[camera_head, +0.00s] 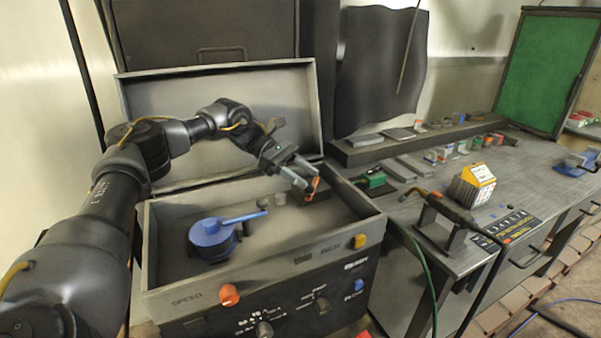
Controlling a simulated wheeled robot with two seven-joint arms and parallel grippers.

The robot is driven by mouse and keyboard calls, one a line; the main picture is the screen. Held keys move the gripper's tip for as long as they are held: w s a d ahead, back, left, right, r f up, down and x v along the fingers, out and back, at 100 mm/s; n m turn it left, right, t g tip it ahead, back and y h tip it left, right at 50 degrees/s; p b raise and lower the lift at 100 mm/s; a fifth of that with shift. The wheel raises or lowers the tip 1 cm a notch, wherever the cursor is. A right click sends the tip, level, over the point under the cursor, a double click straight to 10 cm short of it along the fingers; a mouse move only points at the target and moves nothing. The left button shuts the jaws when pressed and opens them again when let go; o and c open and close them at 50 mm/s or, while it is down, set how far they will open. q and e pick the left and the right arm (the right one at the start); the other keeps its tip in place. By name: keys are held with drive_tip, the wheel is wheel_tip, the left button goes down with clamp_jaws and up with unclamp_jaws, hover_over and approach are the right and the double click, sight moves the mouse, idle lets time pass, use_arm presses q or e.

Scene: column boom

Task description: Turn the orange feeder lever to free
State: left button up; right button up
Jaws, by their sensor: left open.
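The orange feeder lever (312,188) stands upright in the right part of the open grey machine box (335,232). It is small, and my gripper partly hides it. My left gripper (307,178) reaches in from the left over the box. Its jaws are open, with the fingertips right at the lever. I cannot tell whether they touch it. My right gripper is not in view.
A blue round part with a long handle (212,236) sits in the box's left side. The front panel carries an orange knob (229,295) and a yellow button (360,241). A torch (445,211) rests on a stand on the bench at right. The box's raised lid (222,100) stands behind.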

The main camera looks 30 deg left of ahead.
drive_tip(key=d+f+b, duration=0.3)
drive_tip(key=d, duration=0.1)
use_arm(q)
drive_tip(key=s+d+r, duration=0.7)
drive_tip(key=s+r, duration=0.2)
drive_tip(key=s, duration=0.3)
drive_tip(key=shift+d+r+b, duration=0.3)
drive_tip(key=shift+r+b, duration=0.1)
drive_tip(key=shift+b, duration=0.05)
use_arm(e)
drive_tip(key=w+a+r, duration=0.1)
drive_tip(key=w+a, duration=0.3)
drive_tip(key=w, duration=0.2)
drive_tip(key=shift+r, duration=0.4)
